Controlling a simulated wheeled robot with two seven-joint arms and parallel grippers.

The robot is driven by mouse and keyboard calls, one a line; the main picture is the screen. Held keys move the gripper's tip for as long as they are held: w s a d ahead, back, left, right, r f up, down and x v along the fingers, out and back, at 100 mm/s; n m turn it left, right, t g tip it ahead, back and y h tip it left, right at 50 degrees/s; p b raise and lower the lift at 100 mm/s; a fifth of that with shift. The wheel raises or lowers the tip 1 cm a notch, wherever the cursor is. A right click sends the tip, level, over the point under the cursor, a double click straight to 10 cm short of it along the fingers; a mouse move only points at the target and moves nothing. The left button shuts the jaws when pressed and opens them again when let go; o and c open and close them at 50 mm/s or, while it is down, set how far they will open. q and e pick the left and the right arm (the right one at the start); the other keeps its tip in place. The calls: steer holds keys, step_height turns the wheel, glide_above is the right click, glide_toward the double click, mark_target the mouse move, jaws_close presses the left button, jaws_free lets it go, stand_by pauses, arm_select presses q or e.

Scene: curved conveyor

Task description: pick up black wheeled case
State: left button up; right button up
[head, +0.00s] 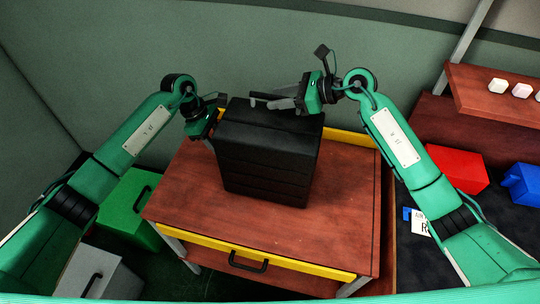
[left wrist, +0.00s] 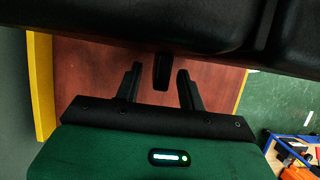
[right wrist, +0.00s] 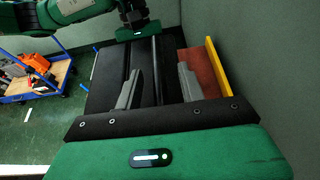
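The black wheeled case (head: 268,155) stands on a red-brown table with its ribbed side facing me. My right gripper (head: 270,101) is open over the far part of the case's top. In the right wrist view its two fingers (right wrist: 160,88) are apart, with a dark ridge of the case (right wrist: 156,70) between them. My left gripper (head: 212,116) is at the case's left side and partly hidden. In the left wrist view its fingers (left wrist: 160,88) are apart, with a small black part (left wrist: 162,70) projecting from the case between them. I cannot tell whether any finger touches it.
The table (head: 185,192) has yellow edging and a drawer handle (head: 248,262). A green box (head: 125,207) and a grey box (head: 98,275) stand at left. A red bin (head: 456,168), a blue bin (head: 522,184) and a shelf with white blocks (head: 497,86) are at right. The table's front is clear.

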arm_select(q)
jaws_close()
arm_select(e)
jaws_close()
arm_select(q)
steer(key=shift+r, duration=0.1)
arm_select(e)
steer(key=shift+r, duration=0.1)
stand_by(1.1)
